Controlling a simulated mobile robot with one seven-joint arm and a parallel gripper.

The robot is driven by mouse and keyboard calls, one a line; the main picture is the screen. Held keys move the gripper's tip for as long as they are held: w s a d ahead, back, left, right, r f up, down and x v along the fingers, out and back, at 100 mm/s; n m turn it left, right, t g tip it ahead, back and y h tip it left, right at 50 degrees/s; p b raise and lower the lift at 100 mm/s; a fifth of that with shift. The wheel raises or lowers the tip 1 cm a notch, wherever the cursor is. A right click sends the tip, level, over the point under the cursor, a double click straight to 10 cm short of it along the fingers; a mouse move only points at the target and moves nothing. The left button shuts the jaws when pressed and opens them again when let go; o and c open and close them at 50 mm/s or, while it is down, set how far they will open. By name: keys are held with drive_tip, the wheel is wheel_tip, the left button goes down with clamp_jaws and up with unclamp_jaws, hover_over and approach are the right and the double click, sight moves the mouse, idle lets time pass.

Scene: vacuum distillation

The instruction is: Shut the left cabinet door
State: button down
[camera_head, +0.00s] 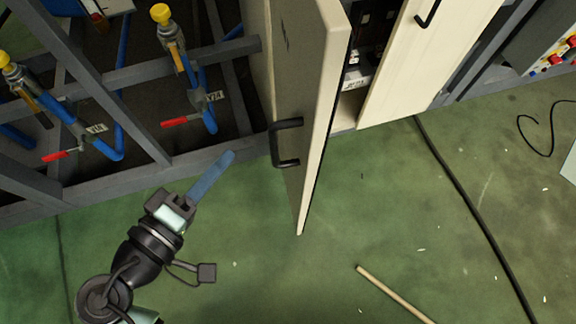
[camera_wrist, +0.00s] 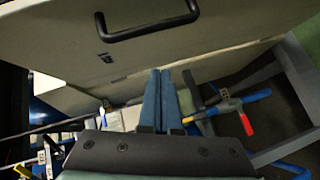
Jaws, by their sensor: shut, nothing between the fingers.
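The left cabinet door (camera_head: 308,90) stands wide open in the head view, swung out toward me, with its black handle (camera_head: 287,143) on the face turned left. The right cabinet door (camera_head: 415,60) is cream, with a black handle at its top. My gripper (camera_head: 212,177) is shut and empty, to the left of the open door and apart from its handle. In the wrist view, my gripper's blue fingers (camera_wrist: 166,98) are together, and the left door (camera_wrist: 160,45) with its handle (camera_wrist: 147,27) fills the top. The door's hinge edge is partly hidden in the head view.
A grey metal frame (camera_head: 130,75) with blue pipes and red-handled valves (camera_head: 190,120) stands left of the cabinet. A black cable (camera_head: 470,200) and a wooden stick (camera_head: 395,294) lie on the green floor. The floor before the door is otherwise mostly clear.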

drive_tip(key=s+d+f+n+t+h+b, duration=0.1)
drive_tip(key=s+f+n+h+b, duration=0.2)
drive_tip(key=s+f, duration=0.55)
drive_tip(key=b, duration=0.3)
approach(302, 168)
drive_tip(key=w, duration=0.4)
drive_tip(key=shift+a+f+y, duration=0.3)
drive_tip(key=shift+f+y, duration=0.05)
drive_tip(key=shift+y, duration=0.05)
drive_tip(key=d, duration=0.1)
drive_tip(key=w+d, duration=0.1)
drive_tip(key=d, duration=0.1)
drive_tip(key=shift+d+b, duration=0.15)
drive_tip(key=shift+b, duration=0.15)
drive_tip(key=shift+d, duration=0.4)
drive_tip(key=shift+d+r, duration=0.1)
